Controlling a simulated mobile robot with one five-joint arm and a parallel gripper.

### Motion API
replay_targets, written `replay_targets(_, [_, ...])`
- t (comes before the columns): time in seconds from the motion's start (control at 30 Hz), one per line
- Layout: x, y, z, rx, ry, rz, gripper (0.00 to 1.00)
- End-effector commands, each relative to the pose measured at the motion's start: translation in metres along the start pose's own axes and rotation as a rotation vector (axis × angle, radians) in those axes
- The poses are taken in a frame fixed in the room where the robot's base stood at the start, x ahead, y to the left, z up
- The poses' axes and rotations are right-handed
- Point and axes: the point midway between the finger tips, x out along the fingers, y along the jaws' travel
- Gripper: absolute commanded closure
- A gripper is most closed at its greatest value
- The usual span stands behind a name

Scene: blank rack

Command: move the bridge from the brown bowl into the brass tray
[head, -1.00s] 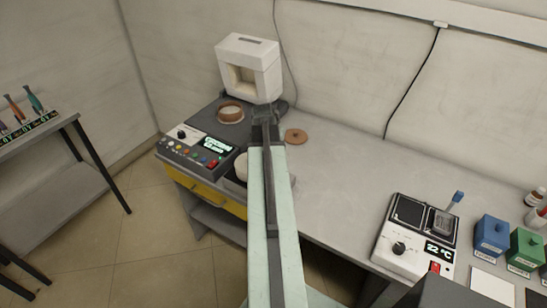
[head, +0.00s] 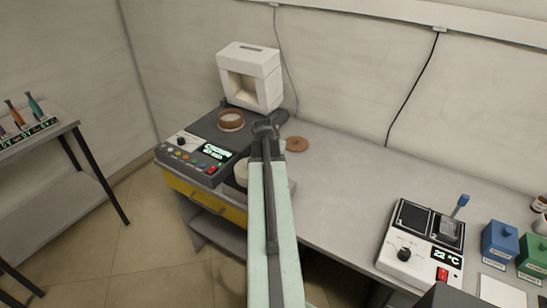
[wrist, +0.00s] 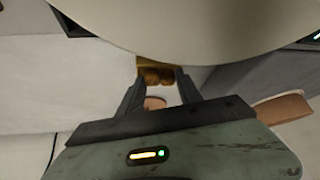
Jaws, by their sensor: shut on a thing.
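In the head view, the brown bowl (head: 231,120) stands on the dark top of the unit with the control panel. My gripper (head: 266,126) is to the right of the bowl, apart from it in the picture, at the far end of my arm. In the wrist view, my gripper (wrist: 157,80) is shut on a small gold-brown lumpy thing, which looks like the bridge (wrist: 155,76). The head view does not show the bridge; the gripper's end hides it. I cannot make out the brass tray.
A white block-shaped furnace (head: 250,77) stands behind the bowl. A flat brown disc (head: 297,144) lies on the grey bench to the right of my gripper. A white heater unit (head: 420,245) stands farther right, with clear bench between.

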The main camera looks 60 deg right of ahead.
Motion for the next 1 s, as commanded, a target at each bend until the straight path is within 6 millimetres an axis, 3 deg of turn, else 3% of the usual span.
replay_targets(0.03, [0.005,0.002,0.014,0.009,-0.042,0.004,0.97])
replay_targets(0.07, [0.005,0.002,0.014,0.010,-0.042,0.004,0.97])
replay_targets(0.1, [0.005,0.002,0.014,0.010,-0.042,0.005,0.47])
replay_targets(0.17, [0.006,0.003,0.014,0.010,-0.042,0.005,0.37])
replay_targets(0.47, [-0.006,0.003,0.007,0.012,-0.042,0.005,0.37])
replay_targets(0.9, [-0.111,0.003,-0.002,0.007,-0.037,0.007,0.37])
replay_targets(1.0, [-0.125,0.003,-0.002,0.006,-0.036,0.008,0.37])
